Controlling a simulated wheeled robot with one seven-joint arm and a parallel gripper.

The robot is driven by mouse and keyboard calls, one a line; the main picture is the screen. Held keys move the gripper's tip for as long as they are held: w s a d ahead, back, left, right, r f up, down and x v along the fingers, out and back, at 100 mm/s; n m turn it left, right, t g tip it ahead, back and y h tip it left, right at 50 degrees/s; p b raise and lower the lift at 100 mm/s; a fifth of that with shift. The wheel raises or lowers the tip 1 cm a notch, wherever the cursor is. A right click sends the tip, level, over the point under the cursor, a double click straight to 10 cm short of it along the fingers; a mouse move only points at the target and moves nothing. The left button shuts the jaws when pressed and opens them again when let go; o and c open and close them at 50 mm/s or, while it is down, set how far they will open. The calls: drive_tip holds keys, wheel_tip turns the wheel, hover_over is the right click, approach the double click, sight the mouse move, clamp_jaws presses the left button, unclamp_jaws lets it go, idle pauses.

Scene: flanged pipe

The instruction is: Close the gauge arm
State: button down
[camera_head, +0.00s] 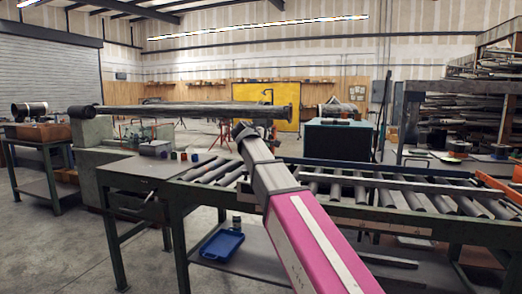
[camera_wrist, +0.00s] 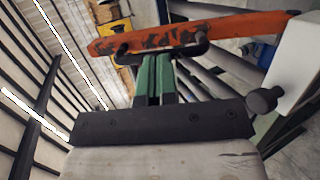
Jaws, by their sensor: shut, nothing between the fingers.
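The gauge arm, a long orange bar with chipped dark patches (camera_wrist: 225,32), crosses the upper part of the wrist view. My gripper (camera_wrist: 160,56) has its green fingers together, with nothing between them. Its dark tips are right by the underside of the orange bar in the picture; I cannot tell whether they touch it. My fingers are hidden or too small to make out there.
A roller conveyor (camera_head: 350,186) runs across the front to the right, with a metal table (camera_head: 150,171) at its left end. A blue tray (camera_head: 222,245) lies below. A teal box (camera_head: 338,139) stands behind the conveyor. A white block (camera_wrist: 298,65) is at the right of the wrist view.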

drive_tip(key=w+d+f+g+y, duration=0.1)
drive_tip(key=w+g, duration=0.1)
drive_tip(key=w, duration=0.1)
drive_tip(key=w+d+g, duration=0.1)
drive_tip(key=w+g, duration=0.1)
drive_tip(key=w, duration=0.2)
drive_tip(key=w+d+f+g+y, duration=0.1)
drive_tip(key=w+g, duration=0.1)
drive_tip(key=w, duration=0.1)
drive_tip(key=shift+w+d+f+n+y, duration=0.15)
drive_tip(key=shift+d+f+n+y, duration=0.15)
drive_tip(key=shift+f+n, duration=0.1)
drive_tip(key=w+d+f+g, duration=0.2)
drive_tip(key=w+f, duration=0.3)
drive_tip(key=f, duration=0.2)
drive_tip(key=shift+w+f+y, duration=0.35)
drive_tip(key=shift+f+y, duration=0.05)
drive_tip(key=shift+d+f, duration=0.1)
